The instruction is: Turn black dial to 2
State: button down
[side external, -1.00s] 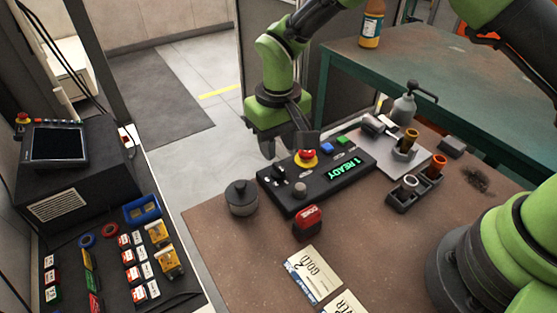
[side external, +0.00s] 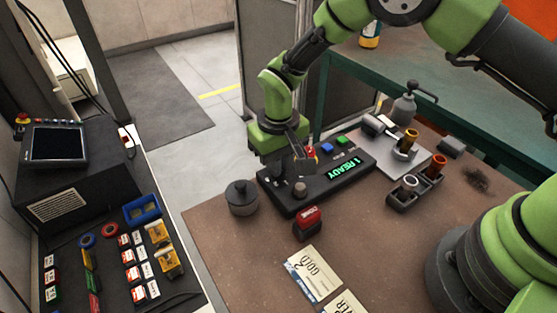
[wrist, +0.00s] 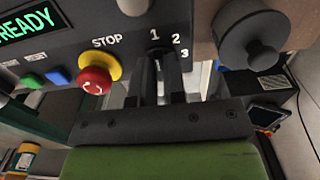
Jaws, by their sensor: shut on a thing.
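The black dial (wrist: 159,60) is on the black control panel (wrist: 80,42), beside the printed marks 1, 2 and 3 in the wrist view. My gripper (wrist: 161,63) is shut on the dial, one finger on each side. The fingers hide most of the dial, so I cannot tell where its pointer stands. In the side external view my gripper (side external: 286,172) is down at the panel's left end (side external: 295,207). The green display (side external: 345,169) there reads "1 READY".
A red stop button (wrist: 95,80) on a yellow ring sits close beside my fingers. A grey knob (side external: 300,188) is near them too. A dark round lidded pot (side external: 241,198) stands left of the panel.

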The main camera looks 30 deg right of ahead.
jog(key=shift+m, duration=0.3)
jog(key=m, duration=0.3)
jog(key=shift+m, duration=2.5)
jog(key=c, duration=1.2)
grip_release()
notch_tip(320, 180, up, 10)
jog(key=shift+r, duration=0.1)
